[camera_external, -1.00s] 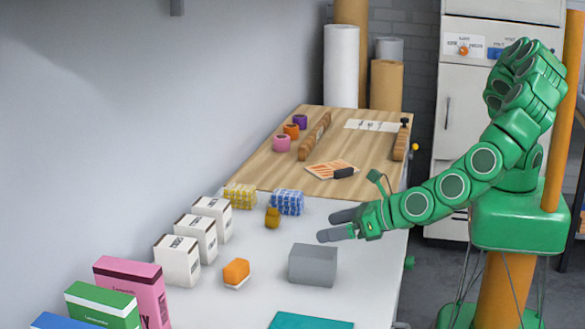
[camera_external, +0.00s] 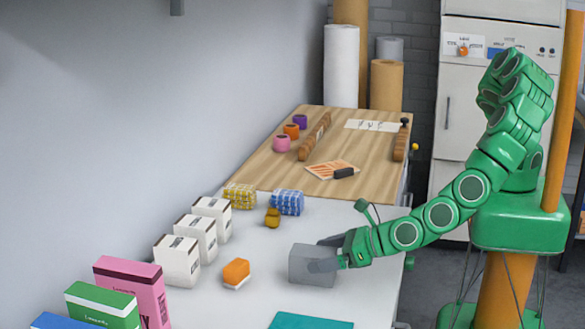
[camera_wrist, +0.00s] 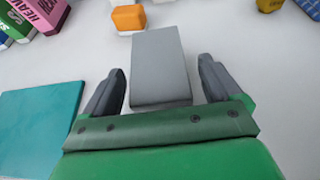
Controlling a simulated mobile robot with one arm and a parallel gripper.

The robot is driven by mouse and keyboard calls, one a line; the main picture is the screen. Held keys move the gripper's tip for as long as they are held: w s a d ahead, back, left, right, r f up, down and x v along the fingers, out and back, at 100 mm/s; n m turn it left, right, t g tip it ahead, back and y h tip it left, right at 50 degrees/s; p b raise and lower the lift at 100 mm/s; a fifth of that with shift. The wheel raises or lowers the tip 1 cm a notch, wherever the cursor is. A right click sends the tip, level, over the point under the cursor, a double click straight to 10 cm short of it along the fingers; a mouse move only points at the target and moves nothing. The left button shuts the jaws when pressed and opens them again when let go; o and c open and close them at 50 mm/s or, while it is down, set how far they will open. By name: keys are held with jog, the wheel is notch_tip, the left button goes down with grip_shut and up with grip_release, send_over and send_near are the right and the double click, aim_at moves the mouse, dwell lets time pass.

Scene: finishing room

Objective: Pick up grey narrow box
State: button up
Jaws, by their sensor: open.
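The grey narrow box (camera_external: 308,264) stands on the white table in the external view, with my gripper (camera_external: 328,253) at its right end, partly in front of it. In the wrist view the grey box (camera_wrist: 159,66) lies straight ahead, its near end between the two fingertips of my gripper (camera_wrist: 163,78). The gripper is open, one finger on each side of the box. Gaps show between the fingers and the box sides in the wrist view. The far finger is partly hidden behind the box in the external view.
An orange and white block (camera_external: 236,273) sits left of the box. A teal flat item (camera_external: 310,321) lies in front. White cartons (camera_external: 178,261) line the left side. A yellow-brown item (camera_external: 272,217) and a blue patterned block (camera_external: 287,202) stand behind. Bare white table surrounds the box.

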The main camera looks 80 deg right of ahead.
jog(key=shift+x, duration=1.5)
jog(key=shift+s, duration=0.1)
jog(key=c, duration=1.1)
jog(key=shift+c, duration=0.2)
